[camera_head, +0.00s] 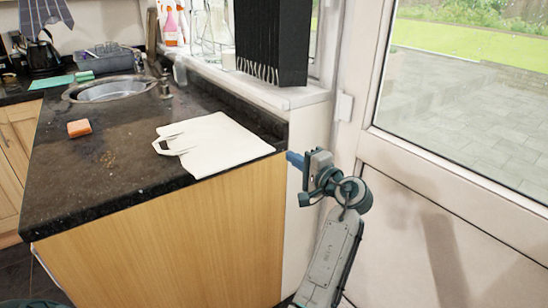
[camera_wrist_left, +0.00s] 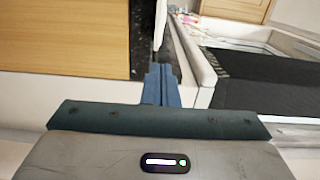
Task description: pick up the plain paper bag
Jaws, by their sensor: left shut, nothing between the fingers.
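The plain paper bag (camera_head: 222,143) is white and lies flat on the dark countertop, near its right end. Its handles point left in the head view. My left gripper (camera_head: 293,159) is just off the right end of the counter, beside the bag's right corner and apart from it. Its blue fingers are shut with nothing between them, as the left wrist view also shows (camera_wrist_left: 161,84). A thin white edge by the dark counter edge in the left wrist view may be the bag; I cannot tell. My right gripper is not in view.
The granite countertop (camera_head: 110,160) bears an orange sponge (camera_head: 79,128) and a round metal sink (camera_head: 108,90). A black slatted object (camera_head: 272,45) stands on the white sill beside glass jars. A white glazed door (camera_head: 440,170) stands close on the right. The counter's front left is clear.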

